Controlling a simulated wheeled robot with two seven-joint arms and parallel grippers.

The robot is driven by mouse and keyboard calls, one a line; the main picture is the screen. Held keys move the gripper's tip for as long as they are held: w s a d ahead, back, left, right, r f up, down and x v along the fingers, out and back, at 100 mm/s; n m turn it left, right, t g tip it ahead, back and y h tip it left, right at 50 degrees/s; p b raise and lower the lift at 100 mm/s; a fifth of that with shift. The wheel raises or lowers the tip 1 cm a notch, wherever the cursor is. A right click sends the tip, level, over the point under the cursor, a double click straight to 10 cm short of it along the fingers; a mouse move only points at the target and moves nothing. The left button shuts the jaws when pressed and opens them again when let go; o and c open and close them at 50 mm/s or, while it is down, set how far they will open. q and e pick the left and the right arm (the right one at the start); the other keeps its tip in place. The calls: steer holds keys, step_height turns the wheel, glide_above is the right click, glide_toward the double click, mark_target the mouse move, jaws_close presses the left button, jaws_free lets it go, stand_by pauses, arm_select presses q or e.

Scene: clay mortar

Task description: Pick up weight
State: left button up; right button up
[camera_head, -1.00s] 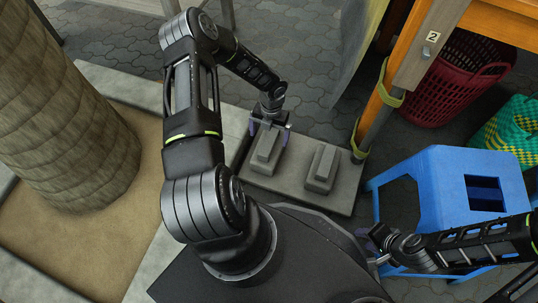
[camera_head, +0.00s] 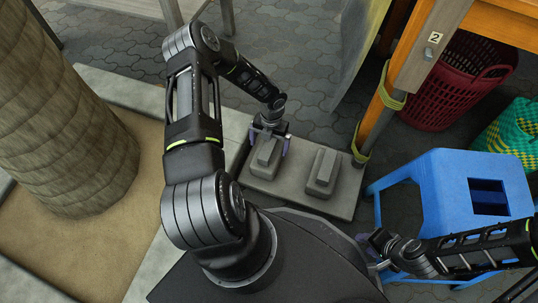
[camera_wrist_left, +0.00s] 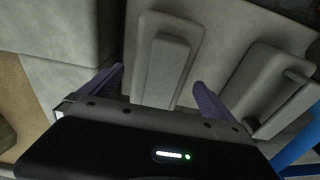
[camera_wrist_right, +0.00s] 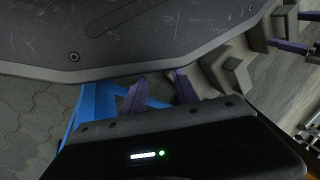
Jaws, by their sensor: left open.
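Two grey weights with raised bar-like handles rest on a grey slab (camera_head: 337,205). The left weight (camera_head: 263,160) sits under my left gripper (camera_head: 268,141), which is open with its fingers on either side of the weight's raised handle. In the left wrist view that weight (camera_wrist_left: 168,60) lies between and beyond the purple fingers (camera_wrist_left: 160,88); I cannot tell if they touch it. The right weight (camera_head: 324,172) stands apart and also shows in the left wrist view (camera_wrist_left: 275,85). My right gripper (camera_head: 374,246) is away by the blue stool; its fingers (camera_wrist_right: 158,88) look apart and empty.
The blue stool (camera_head: 450,180) stands right of the slab. An orange table (camera_head: 490,25) is behind it, with a red basket (camera_head: 440,90) underneath. A green checkered bag (camera_head: 515,130) is at far right. A thick trunk-like column (camera_head: 60,120) stands at left.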

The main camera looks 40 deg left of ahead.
arm_select(q)
steer(key=f+b, duration=0.1)
steer(key=f, duration=0.3)
steer(key=shift+s+d+f+b, duration=0.15)
steer(key=shift+s+f+b, duration=0.05)
steer(key=shift+b, duration=0.2)
steer(key=c, duration=1.8)
steer(key=shift+w+r, duration=0.1)
steer(key=shift+r, duration=0.05)
steer(key=shift+c, duration=0.5)
steer(key=shift+r+p, duration=2.3)
steer(key=shift+r, duration=2.7)
